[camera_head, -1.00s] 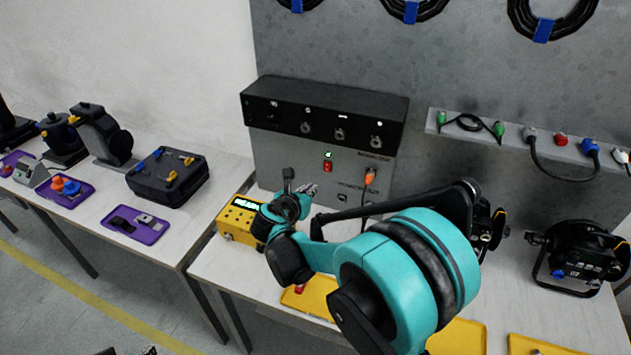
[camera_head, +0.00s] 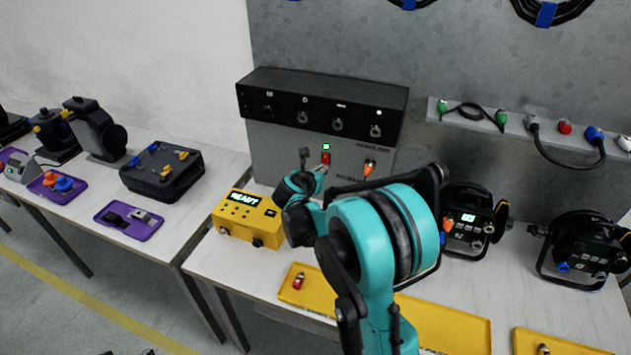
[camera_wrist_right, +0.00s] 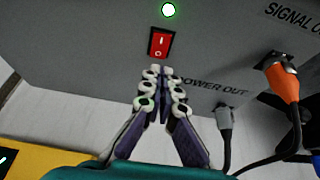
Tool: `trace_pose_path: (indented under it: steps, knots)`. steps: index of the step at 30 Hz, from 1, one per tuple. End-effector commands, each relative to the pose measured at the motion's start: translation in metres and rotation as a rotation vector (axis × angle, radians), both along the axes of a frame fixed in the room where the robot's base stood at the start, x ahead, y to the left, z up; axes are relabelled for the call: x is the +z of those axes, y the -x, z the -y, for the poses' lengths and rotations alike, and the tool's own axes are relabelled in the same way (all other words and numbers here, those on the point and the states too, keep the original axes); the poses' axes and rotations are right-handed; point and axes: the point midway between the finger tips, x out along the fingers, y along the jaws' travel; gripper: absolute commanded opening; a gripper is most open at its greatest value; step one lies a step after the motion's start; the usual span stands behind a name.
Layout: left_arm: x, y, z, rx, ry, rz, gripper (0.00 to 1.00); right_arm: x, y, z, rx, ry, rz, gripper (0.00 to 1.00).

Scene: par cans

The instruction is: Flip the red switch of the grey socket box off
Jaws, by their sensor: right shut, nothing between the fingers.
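The grey socket box (camera_head: 275,152) stands against the back panel, with a black top section. Its red switch (camera_head: 326,158) sits on the front face under a lit green lamp (camera_head: 326,147). In the right wrist view the red switch (camera_wrist_right: 161,43) shows its I and O marks, and the lamp (camera_wrist_right: 168,10) glows green above it. My right gripper (camera_head: 322,170) is shut and empty. Its fingertips (camera_wrist_right: 161,70) are just below the switch in the wrist view; whether they touch the box I cannot tell. My left gripper is not in view.
An orange plug (camera_wrist_right: 284,88) and a grey plug (camera_wrist_right: 224,117) are in the box to the right of my fingers. A yellow READY unit (camera_head: 248,219) stands at the left front of the box. Yellow trays and black par cans (camera_head: 468,222) lie to the right.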

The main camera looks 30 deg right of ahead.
Motion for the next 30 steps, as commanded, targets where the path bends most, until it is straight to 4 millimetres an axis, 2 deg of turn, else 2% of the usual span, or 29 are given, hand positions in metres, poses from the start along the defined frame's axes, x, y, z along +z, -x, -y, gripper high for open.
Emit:
trace_pose_path:
  steps: [6, 17, 21, 30]
  knots:
    - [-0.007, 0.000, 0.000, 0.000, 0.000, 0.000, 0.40, -0.003, -0.012, 0.014, -0.001, -0.001, 0.000, 0.00]
    - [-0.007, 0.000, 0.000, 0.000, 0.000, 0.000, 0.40, -0.003, -0.013, 0.016, 0.000, -0.001, 0.000, 0.00]
    - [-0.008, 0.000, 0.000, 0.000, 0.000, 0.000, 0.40, -0.008, -0.019, 0.023, -0.002, -0.001, -0.001, 0.00]
    - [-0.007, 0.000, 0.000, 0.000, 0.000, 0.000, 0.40, -0.005, -0.018, 0.022, -0.001, 0.000, 0.000, 0.00]
